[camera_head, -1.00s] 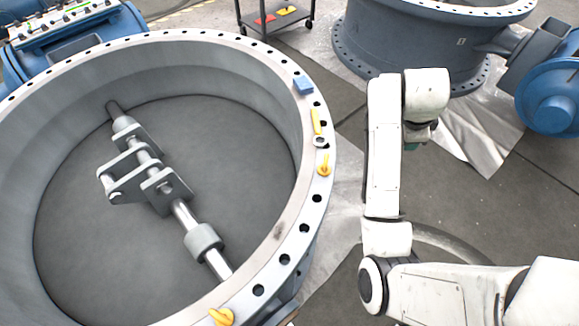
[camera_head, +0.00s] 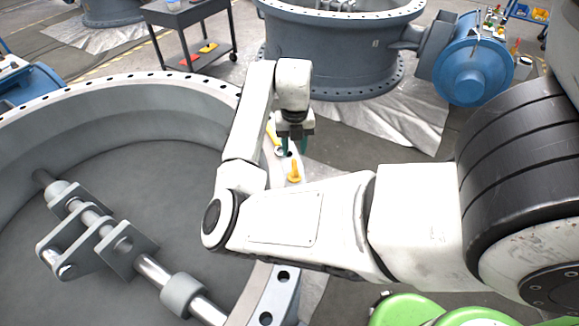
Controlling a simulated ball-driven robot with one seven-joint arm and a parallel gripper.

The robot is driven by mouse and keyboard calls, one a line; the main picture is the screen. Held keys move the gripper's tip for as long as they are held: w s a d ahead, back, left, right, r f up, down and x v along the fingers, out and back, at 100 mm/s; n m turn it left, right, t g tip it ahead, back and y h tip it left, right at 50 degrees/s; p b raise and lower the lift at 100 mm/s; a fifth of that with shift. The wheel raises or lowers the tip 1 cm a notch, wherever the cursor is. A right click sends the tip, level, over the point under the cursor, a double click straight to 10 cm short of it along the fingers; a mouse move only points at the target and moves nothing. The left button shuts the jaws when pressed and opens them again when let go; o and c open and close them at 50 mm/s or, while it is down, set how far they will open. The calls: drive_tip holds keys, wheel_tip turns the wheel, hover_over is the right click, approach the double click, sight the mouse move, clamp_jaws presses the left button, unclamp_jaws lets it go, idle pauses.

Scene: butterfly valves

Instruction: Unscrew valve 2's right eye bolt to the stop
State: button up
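The near butterfly valve (camera_head: 145,95) is a large grey ring at the left with a shaft across its bore. A yellow eye bolt (camera_head: 293,172) stands on its flange at the right side. My gripper (camera_head: 294,148) hangs pointing down just behind this eye bolt in the picture. Its two green-tipped fingers look apart, with nothing seen between them. My arm hides part of the flange. I cannot read which valve is number 2.
A yellow tool (camera_head: 271,135) lies on the flange beside my gripper, partly hidden by my arm. A second valve (camera_head: 325,50) stands behind on a sheet, with a blue actuator (camera_head: 468,70) at its right. A dark cart (camera_head: 190,18) stands at the back.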

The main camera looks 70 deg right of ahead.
sight(294, 159)
wheel_tip(294, 159, down, 8)
drive_tip(key=shift+f, duration=0.15)
drive_tip(key=shift+c, duration=0.3)
clamp_jaws()
